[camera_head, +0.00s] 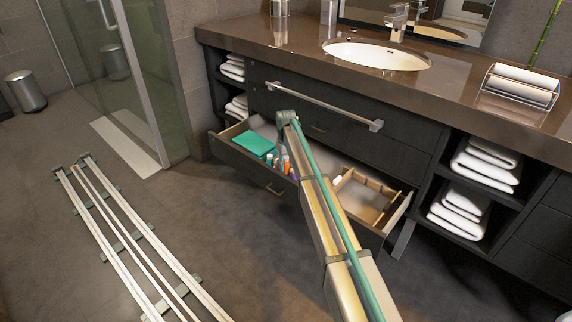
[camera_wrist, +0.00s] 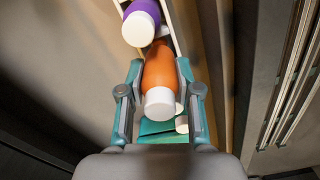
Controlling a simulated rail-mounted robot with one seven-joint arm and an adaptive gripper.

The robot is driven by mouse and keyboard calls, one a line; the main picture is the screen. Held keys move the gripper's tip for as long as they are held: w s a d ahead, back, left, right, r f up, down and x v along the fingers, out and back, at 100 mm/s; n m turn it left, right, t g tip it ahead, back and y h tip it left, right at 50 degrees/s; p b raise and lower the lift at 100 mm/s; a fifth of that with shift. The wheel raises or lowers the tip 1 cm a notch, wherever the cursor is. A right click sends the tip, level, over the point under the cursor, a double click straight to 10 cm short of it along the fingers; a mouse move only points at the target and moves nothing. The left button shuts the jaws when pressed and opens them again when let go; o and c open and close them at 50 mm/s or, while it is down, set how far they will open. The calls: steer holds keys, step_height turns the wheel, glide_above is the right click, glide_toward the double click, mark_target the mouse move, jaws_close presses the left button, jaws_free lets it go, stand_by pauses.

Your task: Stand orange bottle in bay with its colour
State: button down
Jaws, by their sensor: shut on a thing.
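In the wrist view an orange bottle (camera_wrist: 160,71) with a white cap lies between the two fingers of my gripper (camera_wrist: 160,66), which is shut on it. The cap points toward the palm. A purple bottle (camera_wrist: 145,10) with a white cap is just beyond it, up and to the left, near a pale divider. In the head view the open drawer (camera_head: 266,181) holds several small bottles (camera_head: 286,165) beside a teal item (camera_head: 254,144). My arm hides the gripper and the middle of the drawer there. I cannot tell which bay has which colour.
The drawer's right part has wooden dividers (camera_head: 372,184) and open compartments. A long bar handle (camera_head: 322,105) crosses the drawer front above. Folded towels (camera_head: 487,163) fill the side shelves. The countertop carries a sink (camera_head: 376,54) and a rolled-towel rack (camera_head: 521,85).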

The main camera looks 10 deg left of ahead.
mark_target(286, 170)
steer(key=shift+f, duration=1.7)
stand_by(0.5)
steer(key=shift+r+p, duration=0.3)
steer(key=shift+p, duration=0.05)
steer(key=shift+r+p, duration=0.5)
steer(key=shift+r, duration=0.15)
steer(key=shift+r+p, duration=0.65)
steer(key=shift+r, duration=0.1)
steer(key=shift+p, duration=1.2)
stand_by(1.5)
steer(key=shift+f, duration=0.8)
stand_by(0.6)
